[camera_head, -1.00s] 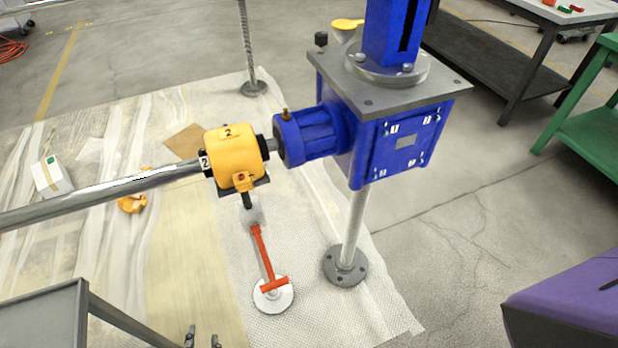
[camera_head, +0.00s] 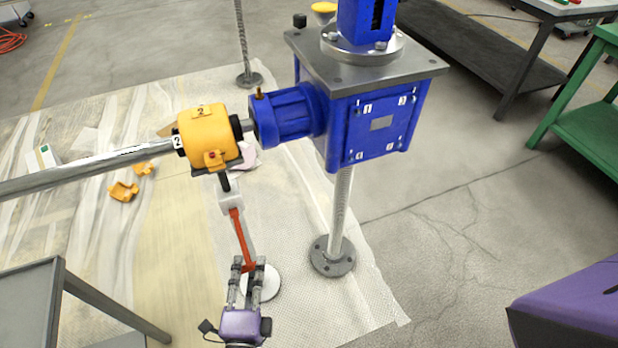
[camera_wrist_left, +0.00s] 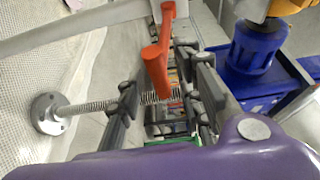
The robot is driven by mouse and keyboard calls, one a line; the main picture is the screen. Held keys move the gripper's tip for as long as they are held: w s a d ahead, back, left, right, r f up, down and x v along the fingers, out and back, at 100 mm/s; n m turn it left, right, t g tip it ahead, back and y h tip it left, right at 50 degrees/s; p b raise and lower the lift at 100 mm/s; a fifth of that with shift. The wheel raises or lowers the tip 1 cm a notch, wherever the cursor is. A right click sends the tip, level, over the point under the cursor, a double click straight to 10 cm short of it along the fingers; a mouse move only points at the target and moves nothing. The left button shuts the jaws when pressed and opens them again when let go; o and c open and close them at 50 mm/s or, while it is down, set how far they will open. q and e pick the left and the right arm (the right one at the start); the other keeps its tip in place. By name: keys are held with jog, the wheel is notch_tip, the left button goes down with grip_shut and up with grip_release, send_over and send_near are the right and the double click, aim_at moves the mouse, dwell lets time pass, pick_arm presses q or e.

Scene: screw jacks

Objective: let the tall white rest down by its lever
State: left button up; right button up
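The tall white rest (camera_head: 232,202) stands under the yellow coupling (camera_head: 205,137), with its round white base (camera_head: 270,285) on the floor sheet. Its red lever (camera_head: 237,232) hangs down along it, and the lower end lies at my left gripper. My left gripper (camera_head: 248,264) reaches up from the bottom of the head view, its fingers spread. In the left wrist view the red lever (camera_wrist_left: 157,62) lies between the two open fingers (camera_wrist_left: 165,92), without a clear grip on it. The fingers hide part of the base. My right gripper is out of view.
The blue gearbox (camera_head: 380,125) on a threaded post with a dark round foot (camera_head: 332,257) stands right of the rest. A steel shaft (camera_head: 90,172) runs left from the coupling. A grey table (camera_head: 35,300) stands at lower left. Orange pieces (camera_head: 123,191) lie on the sheet.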

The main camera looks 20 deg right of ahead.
pick_arm(q)
jog(key=shift+w+d, duration=0.3)
jog(key=shift+w, duration=0.35)
grip_shut()
jog(key=shift+f, duration=0.1)
